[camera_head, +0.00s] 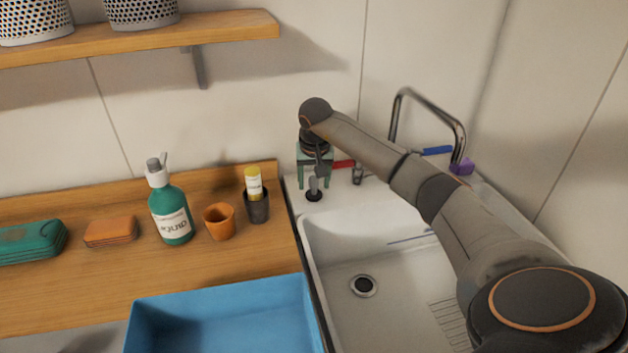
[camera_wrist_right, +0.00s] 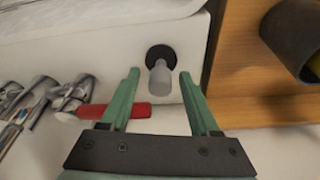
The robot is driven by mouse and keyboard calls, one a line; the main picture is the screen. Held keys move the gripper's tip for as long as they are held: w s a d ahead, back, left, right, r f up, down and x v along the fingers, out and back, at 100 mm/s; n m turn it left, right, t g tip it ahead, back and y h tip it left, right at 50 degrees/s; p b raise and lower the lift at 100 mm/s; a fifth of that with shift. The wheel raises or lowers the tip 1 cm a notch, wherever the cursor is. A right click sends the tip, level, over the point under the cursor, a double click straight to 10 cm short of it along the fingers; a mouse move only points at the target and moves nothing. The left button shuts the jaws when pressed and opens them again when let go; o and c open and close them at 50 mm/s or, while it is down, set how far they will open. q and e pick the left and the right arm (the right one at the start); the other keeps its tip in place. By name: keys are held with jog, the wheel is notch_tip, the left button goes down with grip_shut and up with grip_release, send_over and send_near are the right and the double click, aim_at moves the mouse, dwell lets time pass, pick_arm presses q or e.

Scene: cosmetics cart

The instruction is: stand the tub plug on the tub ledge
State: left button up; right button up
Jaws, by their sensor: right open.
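The tub plug (camera_head: 314,191) stands upright on the white tub ledge (camera_head: 352,197) at the back left corner of the tub, black disc down and grey stem up. It also shows in the right wrist view (camera_wrist_right: 160,70). My right gripper (camera_head: 314,183) is over it with green fingers pointing down. In the right wrist view my right gripper (camera_wrist_right: 159,76) is open, with a fingertip to each side of the stem and gaps between. Whether the fingertips are level with the stem or above it, I cannot tell. My left gripper is not in view.
Metal tap fittings (camera_wrist_right: 30,100) and a tall faucet (camera_head: 430,108) stand along the back ledge. A dark cup (camera_head: 258,208) stands on the wooden counter left of the plug. The basin (camera_head: 400,280) is mostly clear.

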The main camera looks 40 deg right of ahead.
jog(key=v, duration=1.2)
jog(key=shift+r, duration=0.15)
dwell(0.3)
